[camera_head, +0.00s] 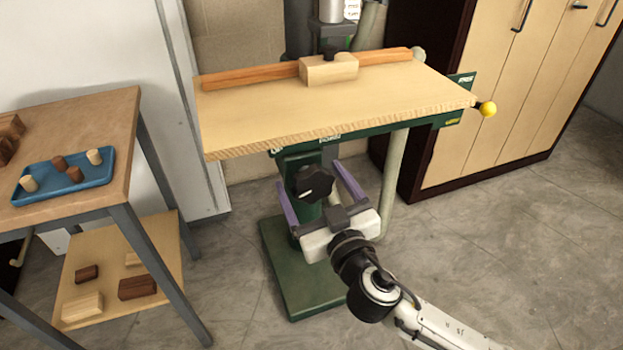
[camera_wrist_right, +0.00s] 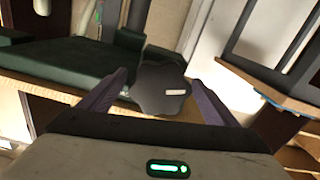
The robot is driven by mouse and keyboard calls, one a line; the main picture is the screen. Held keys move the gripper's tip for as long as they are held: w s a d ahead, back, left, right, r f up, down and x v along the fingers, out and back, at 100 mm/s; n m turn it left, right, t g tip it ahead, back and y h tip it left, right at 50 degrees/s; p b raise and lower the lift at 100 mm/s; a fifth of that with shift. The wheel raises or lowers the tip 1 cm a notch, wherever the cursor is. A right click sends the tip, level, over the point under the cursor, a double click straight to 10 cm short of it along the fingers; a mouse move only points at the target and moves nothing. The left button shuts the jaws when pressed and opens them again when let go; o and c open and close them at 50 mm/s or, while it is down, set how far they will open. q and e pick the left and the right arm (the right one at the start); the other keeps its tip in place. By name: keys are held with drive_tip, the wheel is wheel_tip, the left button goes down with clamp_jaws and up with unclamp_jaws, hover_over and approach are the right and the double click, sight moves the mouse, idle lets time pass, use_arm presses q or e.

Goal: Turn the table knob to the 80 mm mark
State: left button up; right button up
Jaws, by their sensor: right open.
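The table knob (camera_head: 313,183) is a black lobed knob with a pale pointer mark, on the front of the green machine column under the wooden table. It also shows in the right wrist view (camera_wrist_right: 163,90), with its pale mark facing the camera. My right gripper (camera_head: 315,197) is open, with its two purple fingers on either side of the knob. In the right wrist view the fingers (camera_wrist_right: 160,95) flank the knob with what looks like a gap on each side. The 80 mm mark cannot be made out. My left gripper is not in view.
The wooden table (camera_head: 260,115) of the green machine overhangs the knob, with a fence and block on top. A yellow ball handle (camera_head: 488,109) sticks out at its right. A side table with a blue tray (camera_head: 65,188) stands at the left. Floor at the right is clear.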

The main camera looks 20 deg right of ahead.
drive_tip(key=shift+w, duration=0.25)
drive_tip(key=shift+c, duration=0.2)
drive_tip(key=c, duration=1)
